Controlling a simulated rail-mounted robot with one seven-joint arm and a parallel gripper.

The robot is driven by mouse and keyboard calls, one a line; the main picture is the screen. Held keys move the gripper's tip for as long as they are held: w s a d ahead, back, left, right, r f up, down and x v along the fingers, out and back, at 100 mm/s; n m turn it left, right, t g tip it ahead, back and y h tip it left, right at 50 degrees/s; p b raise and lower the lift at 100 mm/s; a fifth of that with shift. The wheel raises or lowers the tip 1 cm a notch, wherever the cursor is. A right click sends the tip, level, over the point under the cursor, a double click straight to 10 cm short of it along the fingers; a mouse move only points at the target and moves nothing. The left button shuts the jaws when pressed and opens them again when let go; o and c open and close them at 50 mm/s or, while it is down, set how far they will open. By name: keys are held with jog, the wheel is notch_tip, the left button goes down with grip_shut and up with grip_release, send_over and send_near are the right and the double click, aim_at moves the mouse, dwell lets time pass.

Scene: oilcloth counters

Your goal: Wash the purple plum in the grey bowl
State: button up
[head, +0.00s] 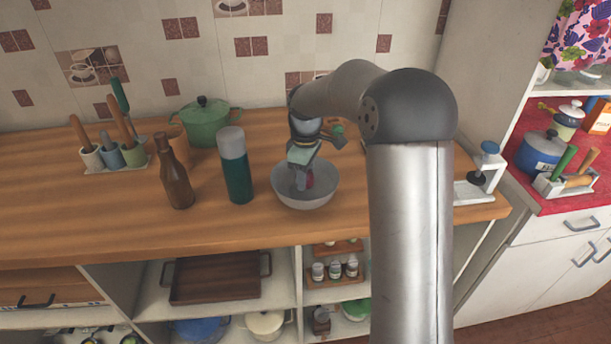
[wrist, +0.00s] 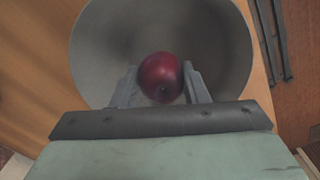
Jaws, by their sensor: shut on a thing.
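The purple plum (wrist: 161,75) is dark red-purple and round, and sits between the two fingers of my gripper (wrist: 160,86) in the wrist view. My gripper is shut on it. The grey bowl (head: 318,195) stands on the wooden counter near its front edge in the head view. My gripper (head: 303,183) points down into the bowl there, with a bit of the plum (head: 310,179) showing beside the fingers. The bowl (wrist: 100,50) lies behind the plum in the wrist view. I cannot tell whether the plum touches the bowl or whether the bowl holds water.
A green-and-grey flask (head: 236,168) stands close left of the bowl, with a brown bottle (head: 174,175) beyond it. A green pot (head: 205,125) and a utensil holder (head: 112,155) are farther back. A white stand (head: 480,180) is at the right end.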

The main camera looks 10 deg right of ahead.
jog(key=shift+r+p, duration=2.1)
jog(key=shift+r, duration=1.1)
jog(key=shift+r+p, duration=1.55)
jog(key=shift+r, duration=0.45)
